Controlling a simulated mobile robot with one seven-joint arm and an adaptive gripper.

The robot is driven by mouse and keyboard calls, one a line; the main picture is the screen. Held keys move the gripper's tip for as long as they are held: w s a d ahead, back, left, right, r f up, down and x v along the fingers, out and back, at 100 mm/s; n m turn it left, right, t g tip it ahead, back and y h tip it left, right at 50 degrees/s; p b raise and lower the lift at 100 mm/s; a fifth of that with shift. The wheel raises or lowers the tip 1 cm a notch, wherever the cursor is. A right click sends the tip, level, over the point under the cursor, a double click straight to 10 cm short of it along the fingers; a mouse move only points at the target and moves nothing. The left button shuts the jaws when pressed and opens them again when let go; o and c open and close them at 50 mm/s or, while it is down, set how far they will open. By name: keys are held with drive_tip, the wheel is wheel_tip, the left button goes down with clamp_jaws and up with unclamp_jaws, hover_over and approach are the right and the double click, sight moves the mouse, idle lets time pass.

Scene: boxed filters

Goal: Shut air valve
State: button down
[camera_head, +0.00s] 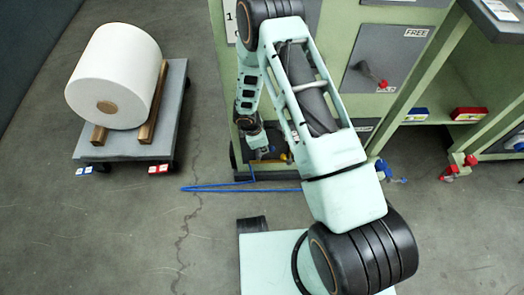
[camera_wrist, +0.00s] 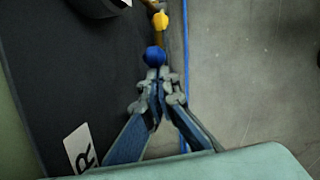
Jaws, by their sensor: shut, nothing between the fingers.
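My gripper (camera_wrist: 158,78) is shut and empty, its fingertips together at the middle of the wrist view. A round blue part (camera_wrist: 155,54) is right in front of the fingertips; I cannot tell if they touch it. Beyond it, a brass-coloured pipe carries a yellow part (camera_wrist: 160,20). These look like parts of the air valve, but which one is its handle is unclear. In the head view my gripper (camera_head: 262,153) is low by the green cabinet's left end, close to a small yellow-brass fitting (camera_head: 284,158). My arm partly hides this area.
A blue hose (camera_head: 215,188) lies on the floor by the green cabinet (camera_head: 340,22). A panel lever with a red knob (camera_head: 383,84) is at upper right, beside a "FREE" label. A cart (camera_head: 178,85) with a white roll (camera_head: 115,75) stands left. Floor between is clear.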

drive_tip(key=shift+d+f, duration=0.1)
drive_tip(key=shift+d, duration=0.3)
idle(0.4)
